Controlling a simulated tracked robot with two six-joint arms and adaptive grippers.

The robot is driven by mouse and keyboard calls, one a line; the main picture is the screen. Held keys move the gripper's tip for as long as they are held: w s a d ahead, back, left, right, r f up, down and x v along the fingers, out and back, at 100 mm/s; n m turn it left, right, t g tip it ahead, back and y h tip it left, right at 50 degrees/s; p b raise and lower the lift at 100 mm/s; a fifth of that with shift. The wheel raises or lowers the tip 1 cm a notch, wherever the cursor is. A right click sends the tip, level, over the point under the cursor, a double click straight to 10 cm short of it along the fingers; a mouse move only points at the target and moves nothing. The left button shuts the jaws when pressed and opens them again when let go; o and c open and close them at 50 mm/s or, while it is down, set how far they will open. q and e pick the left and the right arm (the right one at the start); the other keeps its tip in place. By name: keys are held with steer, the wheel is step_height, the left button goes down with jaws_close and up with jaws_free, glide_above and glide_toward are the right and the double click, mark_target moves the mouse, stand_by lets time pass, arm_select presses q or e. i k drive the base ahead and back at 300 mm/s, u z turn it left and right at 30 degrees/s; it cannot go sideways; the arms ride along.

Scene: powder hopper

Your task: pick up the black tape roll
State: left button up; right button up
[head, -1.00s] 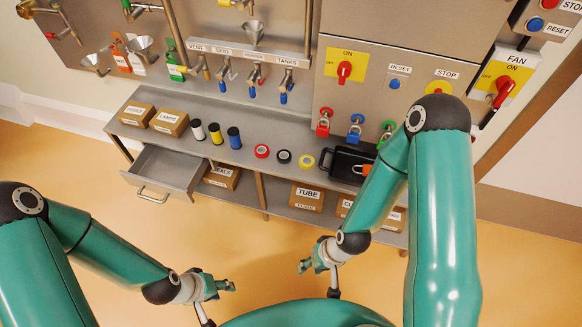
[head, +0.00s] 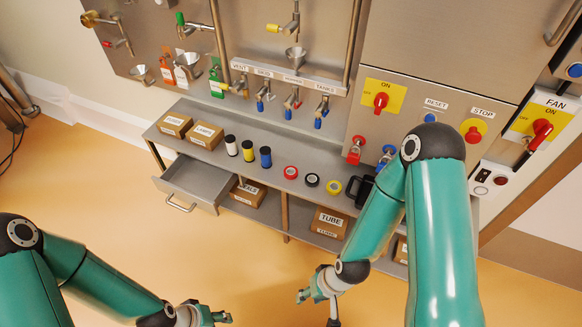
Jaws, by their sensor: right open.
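The black tape roll (head: 312,180) lies flat on the grey bench, between a red tape roll (head: 291,172) on its left and a yellow tape roll (head: 333,187) on its right. My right gripper (head: 308,293) is open and empty, low in front of the bench and well short of the black roll. My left gripper (head: 219,317) is at the bottom edge of the view, partly cut off, far from the roll. Whether its jaws are apart is unclear.
The bench (head: 215,155) also carries white, yellow and blue spools and two cardboard boxes (head: 175,124). An open drawer (head: 192,186) juts out at left. A black container (head: 360,190) stands right of the tapes, partly behind my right arm. A TUBE box (head: 329,222) sits below.

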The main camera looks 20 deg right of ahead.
mark_target(311, 176)
steer(key=u, duration=0.15)
steer(key=i, duration=1.3)
steer(key=z, duration=0.4)
